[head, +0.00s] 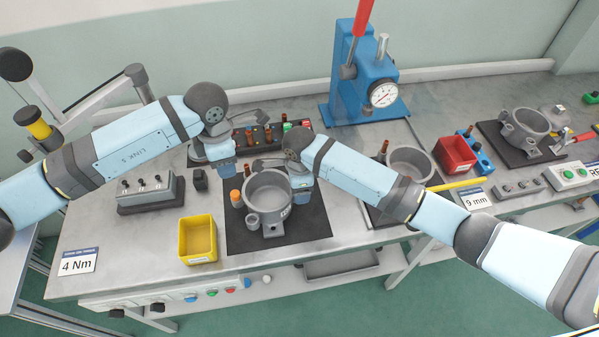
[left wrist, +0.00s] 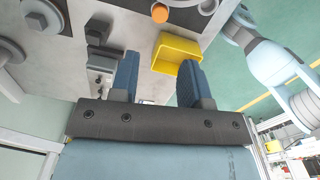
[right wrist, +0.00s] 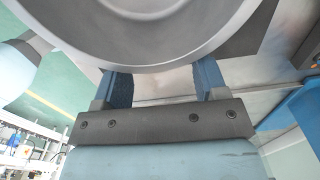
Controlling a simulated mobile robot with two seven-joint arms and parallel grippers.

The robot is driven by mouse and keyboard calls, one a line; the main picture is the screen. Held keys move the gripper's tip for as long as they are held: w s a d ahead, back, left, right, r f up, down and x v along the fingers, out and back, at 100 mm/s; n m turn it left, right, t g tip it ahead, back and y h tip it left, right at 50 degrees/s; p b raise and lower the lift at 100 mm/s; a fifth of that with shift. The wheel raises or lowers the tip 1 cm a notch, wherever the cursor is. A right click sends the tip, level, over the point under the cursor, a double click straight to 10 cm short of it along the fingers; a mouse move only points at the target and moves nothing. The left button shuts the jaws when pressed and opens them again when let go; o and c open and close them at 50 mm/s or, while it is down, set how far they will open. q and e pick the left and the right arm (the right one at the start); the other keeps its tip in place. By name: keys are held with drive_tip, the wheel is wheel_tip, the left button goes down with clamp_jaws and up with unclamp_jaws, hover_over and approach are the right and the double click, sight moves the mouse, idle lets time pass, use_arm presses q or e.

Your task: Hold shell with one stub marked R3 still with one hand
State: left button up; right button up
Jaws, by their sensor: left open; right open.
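A grey round shell (head: 268,190), open at the top, stands upright on a black mat (head: 308,222). A short stub (head: 253,220) shows at its front left; small lettering on its front is too small to read. My right gripper (head: 302,192) is open and points down at the shell's right rim. In the right wrist view the shell (right wrist: 140,50) fills the top, close to the spread fingers (right wrist: 163,78); contact cannot be told. My left gripper (head: 226,168) is open and empty, left of and behind the shell. Its spread fingers also show in the left wrist view (left wrist: 157,75).
Grey switch box (head: 150,192) is farther left. Blue press (head: 362,90) stands behind. Other shells (head: 410,162) (head: 525,125) and a red bin (head: 455,154) are right.

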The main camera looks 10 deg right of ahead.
sight(235, 193)
drive_tip(key=shift+f, duration=1.6)
drive_tip(key=c, duration=1)
use_arm(q)
drive_tip(key=shift+o, duration=0.6)
use_arm(e)
drive_tip(key=shift+c, duration=1.1)
use_arm(q)
drive_tip(key=shift+o, duration=0.7)
drive_tip(key=shift+f, duration=0.1)
wheel_tip(235, 193, down, 12)
drive_tip(key=shift+f+m, duration=0.2)
drive_tip(key=shift+m, duration=0.8)
drive_tip(key=shift+c, duration=0.2)
